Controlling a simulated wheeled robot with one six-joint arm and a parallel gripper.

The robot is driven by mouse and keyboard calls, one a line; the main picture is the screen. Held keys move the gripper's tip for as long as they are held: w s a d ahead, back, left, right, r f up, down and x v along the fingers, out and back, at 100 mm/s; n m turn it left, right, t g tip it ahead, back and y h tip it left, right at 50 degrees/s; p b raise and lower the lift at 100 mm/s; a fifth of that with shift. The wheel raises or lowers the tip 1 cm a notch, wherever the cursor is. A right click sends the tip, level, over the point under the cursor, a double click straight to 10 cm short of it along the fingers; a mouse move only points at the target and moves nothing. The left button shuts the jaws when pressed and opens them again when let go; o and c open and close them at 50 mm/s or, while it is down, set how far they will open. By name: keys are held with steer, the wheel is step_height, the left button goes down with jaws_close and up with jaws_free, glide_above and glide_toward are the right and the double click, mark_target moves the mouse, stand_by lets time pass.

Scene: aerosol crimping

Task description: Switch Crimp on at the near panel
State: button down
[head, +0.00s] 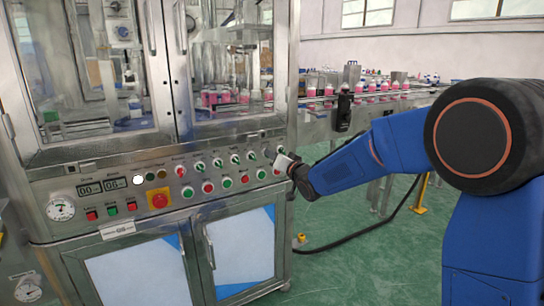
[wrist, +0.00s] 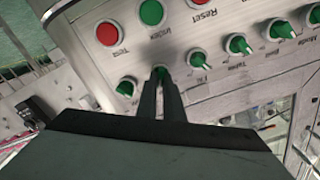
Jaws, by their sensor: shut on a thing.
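The near panel (head: 150,205) is a steel control face on the front of the machine, with a row of green-handled selector knobs. My gripper (wrist: 160,74) is shut on a green selector knob (wrist: 160,71) in the wrist view, second from the end of the row. Its label is hidden or unreadable, so I cannot confirm it reads Crimp. The knob marked Fill (wrist: 198,60) is on one side of it and another green knob (wrist: 126,87) on the other. In the head view my gripper (head: 284,163) is at the panel's right end, mostly hiding the held knob.
Red and green push buttons line the panel close by, including a red one marked Test (wrist: 107,34) and a green one marked Index (wrist: 151,12). A red emergency stop (head: 159,199) is farther left. A conveyor (head: 375,103) with pink bottles runs behind my arm.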

steer(key=c, duration=1.9)
jaws_free()
steer(key=shift+d, duration=0.1)
steer(key=v, duration=1.7)
steer(key=shift+s, duration=0.2)
steer(key=shift+d, duration=0.1)
